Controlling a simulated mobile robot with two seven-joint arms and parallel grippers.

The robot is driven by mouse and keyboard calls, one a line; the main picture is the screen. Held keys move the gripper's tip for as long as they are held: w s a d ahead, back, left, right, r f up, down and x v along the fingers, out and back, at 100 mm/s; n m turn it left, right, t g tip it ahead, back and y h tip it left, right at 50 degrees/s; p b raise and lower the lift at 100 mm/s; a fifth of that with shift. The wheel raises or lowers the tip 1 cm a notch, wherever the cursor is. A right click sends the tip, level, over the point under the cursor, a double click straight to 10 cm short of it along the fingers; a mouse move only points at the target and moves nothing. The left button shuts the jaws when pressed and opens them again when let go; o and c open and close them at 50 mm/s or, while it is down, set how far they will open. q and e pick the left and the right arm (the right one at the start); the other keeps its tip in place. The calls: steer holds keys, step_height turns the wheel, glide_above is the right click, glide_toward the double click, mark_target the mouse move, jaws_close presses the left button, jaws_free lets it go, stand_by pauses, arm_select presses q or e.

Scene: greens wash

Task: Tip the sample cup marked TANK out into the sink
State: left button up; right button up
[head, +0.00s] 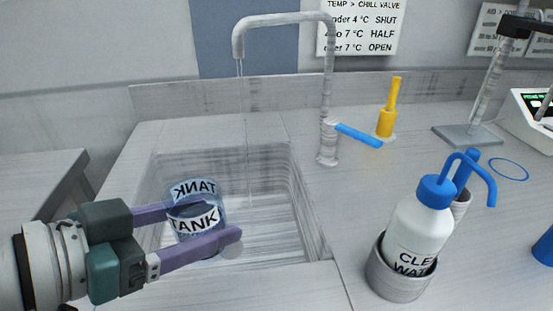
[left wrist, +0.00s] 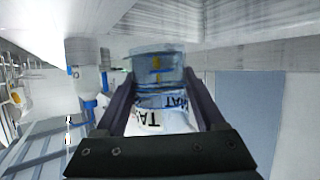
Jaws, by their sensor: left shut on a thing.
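The clear sample cup (head: 194,206) carries white labels reading TANK. My left gripper (head: 220,220) is shut on it, with a purple finger on each side. The cup is held over the left part of the sink (head: 297,215), close to upright. My right gripper is not in view.
A grey tap (head: 328,100) runs a thin stream into the sink, right of the cup. A white wash bottle (head: 417,228) stands in a grey holder at the right. A yellow-handled tool (head: 388,118) and a stand (head: 470,134) are behind.

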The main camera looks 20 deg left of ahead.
mark_target(199, 230)
arm_select(q)
steer(key=shift+m, duration=0.4)
steer(key=s+f, duration=0.2)
steer(key=f, duration=0.1)
steer(key=shift+s+d+f+b, duration=0.3)
steer(key=shift+s+d, duration=0.05)
steer(key=shift+w+a+r+n+g+h+p, duration=0.35)
steer(key=shift+w+n+g+p, duration=0.1)
steer(key=shift+n+g+p, duration=0.2)
steer(key=shift+w+a+f+n+g, duration=0.25)
steer(key=shift+w+f+n+g, duration=0.25)
steer(key=shift+g, duration=0.25)
stand_by(0.7)
steer(key=shift+w+a+r+n+g+h, duration=0.35)
steer(key=shift+w+r+g+h, duration=0.1)
steer(key=shift+g, duration=0.25)
stand_by(0.4)
steer(key=shift+w+a+f+n+g+h+b, duration=0.3)
steer(key=shift+w+f+n+g+b, duration=0.1)
steer(key=shift+w+f+g+b, duration=0.2)
stand_by(0.6)
steer(key=shift+f+n+g+h+b, duration=0.3)
steer(key=shift+n+g+b, duration=0.15)
steer(key=shift+b, duration=0.2)
stand_by(0.4)
steer(key=shift+r+n+g+h, duration=0.45)
steer(key=shift+r+g, duration=0.1)
steer(key=shift+g, duration=0.3)
stand_by(0.6)
